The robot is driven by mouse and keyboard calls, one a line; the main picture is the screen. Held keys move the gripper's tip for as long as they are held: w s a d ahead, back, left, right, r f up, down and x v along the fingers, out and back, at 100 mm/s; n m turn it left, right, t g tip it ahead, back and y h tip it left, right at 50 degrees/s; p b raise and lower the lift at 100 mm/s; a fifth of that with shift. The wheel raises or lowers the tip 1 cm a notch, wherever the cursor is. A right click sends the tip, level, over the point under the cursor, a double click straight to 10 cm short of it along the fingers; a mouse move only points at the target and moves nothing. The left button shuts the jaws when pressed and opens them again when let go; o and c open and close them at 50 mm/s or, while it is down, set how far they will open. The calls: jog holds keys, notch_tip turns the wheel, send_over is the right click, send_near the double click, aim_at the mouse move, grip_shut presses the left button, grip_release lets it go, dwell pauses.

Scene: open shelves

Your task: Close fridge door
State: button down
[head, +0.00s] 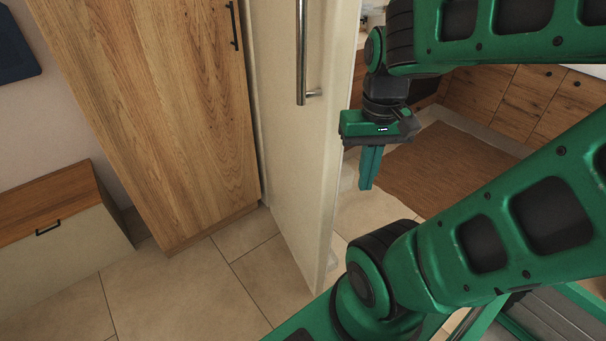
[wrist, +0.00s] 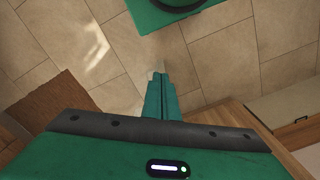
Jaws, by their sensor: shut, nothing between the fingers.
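The fridge door (head: 290,150) is a tall cream panel, standing open in the head view. Its outer face with a vertical metal bar handle (head: 301,50) faces left, and its free edge is toward me. My gripper (head: 367,186) is just right of that edge, on the side away from the handle, with its fingers pointing down. The fingers are shut together and empty; they also show in the wrist view (wrist: 160,88). I cannot tell whether the gripper touches the door. The fridge interior is hidden, and the door is not clearly visible in the wrist view.
A tall wooden cabinet (head: 155,100) stands left of the door, with a low cabinet (head: 65,240) farther left. A brown rug (head: 440,170) and wooden drawers (head: 505,98) are at the right. Tiled floor (head: 190,295) is clear in front of the cabinets.

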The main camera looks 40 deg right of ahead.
jog(key=w+a+n+t+h, duration=0.15)
jog(key=w+a, duration=0.25)
jog(key=w, duration=0.4)
jog(key=w+a+n+t+y, duration=0.1)
jog(key=w+a+t, duration=0.1)
jog(key=w+a, duration=0.45)
jog(key=m+g+h, duration=0.4)
jog(key=m, duration=1.3)
send_over(305, 174)
jog(key=s+a, duration=0.3)
jog(key=s, duration=0.1)
notch_tip(305, 174, down, 18)
jog(key=shift+a+r, duration=0.2)
jog(key=shift+s+d+n, duration=0.1)
jog(key=shift+n, duration=0.15)
